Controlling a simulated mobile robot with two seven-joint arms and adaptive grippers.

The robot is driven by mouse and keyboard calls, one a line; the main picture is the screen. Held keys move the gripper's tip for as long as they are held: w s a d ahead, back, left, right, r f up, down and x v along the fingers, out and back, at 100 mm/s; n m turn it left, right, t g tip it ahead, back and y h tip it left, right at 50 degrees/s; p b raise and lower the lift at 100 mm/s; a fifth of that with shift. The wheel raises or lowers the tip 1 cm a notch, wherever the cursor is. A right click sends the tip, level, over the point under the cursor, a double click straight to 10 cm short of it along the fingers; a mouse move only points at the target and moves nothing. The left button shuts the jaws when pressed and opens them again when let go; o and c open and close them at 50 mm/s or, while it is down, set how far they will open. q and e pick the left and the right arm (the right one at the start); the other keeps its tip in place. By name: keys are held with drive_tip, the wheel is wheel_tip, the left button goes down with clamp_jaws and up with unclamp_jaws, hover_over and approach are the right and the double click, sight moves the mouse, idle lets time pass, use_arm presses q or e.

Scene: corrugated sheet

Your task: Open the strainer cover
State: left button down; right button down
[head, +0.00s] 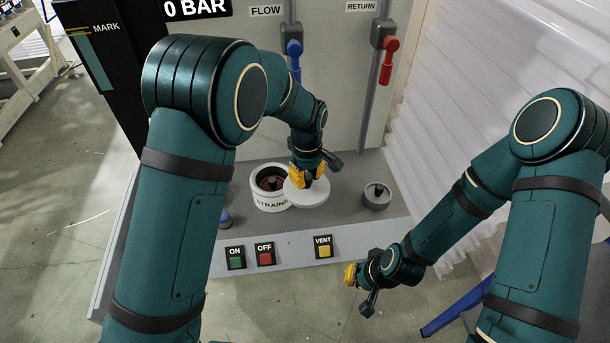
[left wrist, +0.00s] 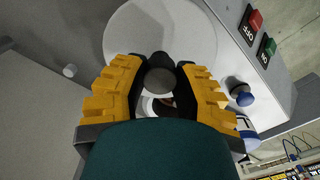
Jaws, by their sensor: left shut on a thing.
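The white strainer pot (head: 270,202) stands on the grey bench, and its open mouth shows a brown inside. The round white strainer cover (head: 308,195) is off to the right of the mouth and overlaps the pot's right edge in the head view. My left gripper (head: 309,177) is shut on the cover's knob from above. In the left wrist view the yellow fingers of the left gripper (left wrist: 160,85) sit either side of the dark knob (left wrist: 159,78), with the cover (left wrist: 160,28) beyond. My right gripper (head: 351,274) hangs empty in front of the bench; its finger opening is unclear.
The bench front carries a green ON button (head: 236,259), a red OFF button (head: 265,255) and a yellow VENT button (head: 324,248). A small grey round fitting (head: 377,195) stands at the right. Blue (head: 294,48) and red (head: 388,60) valve handles are on the back panel.

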sight(307, 176)
use_arm(q)
drive_tip(key=c, duration=0.6)
unclamp_jaws()
drive_tip(key=shift+c, duration=0.2)
wheel_tip(307, 176, up, 12)
idle(0.4)
